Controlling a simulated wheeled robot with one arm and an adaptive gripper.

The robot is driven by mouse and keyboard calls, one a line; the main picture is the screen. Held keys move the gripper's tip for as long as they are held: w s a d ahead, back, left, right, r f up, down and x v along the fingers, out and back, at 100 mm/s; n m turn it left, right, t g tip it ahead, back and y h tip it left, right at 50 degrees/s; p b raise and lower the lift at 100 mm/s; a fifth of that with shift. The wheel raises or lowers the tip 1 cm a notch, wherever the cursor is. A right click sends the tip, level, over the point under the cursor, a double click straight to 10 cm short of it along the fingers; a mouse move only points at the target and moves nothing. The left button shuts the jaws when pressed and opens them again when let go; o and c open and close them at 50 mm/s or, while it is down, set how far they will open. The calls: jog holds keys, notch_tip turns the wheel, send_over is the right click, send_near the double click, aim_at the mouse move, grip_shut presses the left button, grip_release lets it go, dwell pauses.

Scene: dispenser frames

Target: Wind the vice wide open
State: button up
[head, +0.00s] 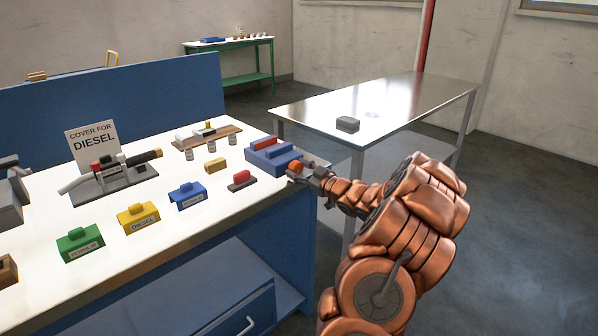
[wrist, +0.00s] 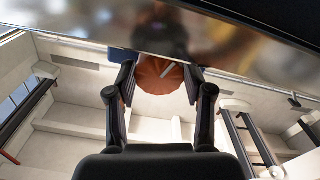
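The blue vice (head: 280,158) sits at the right end of the white bench, with a red strip along its top. Its round orange knob (head: 295,169) is at its right side, by the bench edge. My gripper (head: 303,173) reaches the knob from the right. In the wrist view the orange knob (wrist: 158,78), with a pale mark on its face, fills the space between the fingertips of my gripper (wrist: 160,80). Both fingers appear to touch its sides. How far apart the vice jaws stand is hard to tell.
Green (head: 80,242), yellow (head: 138,217) and blue (head: 187,195) covers, a small red-topped block (head: 241,180) and a "Cover for Diesel" sign (head: 93,143) stand on the bench (head: 190,240). A steel table (head: 400,104) with a grey block (head: 347,124) is behind my arm.

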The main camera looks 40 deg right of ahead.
jog(key=o, duration=0.3)
jog(key=shift+s+a, duration=0.15)
jog(key=shift+s, duration=5.9)
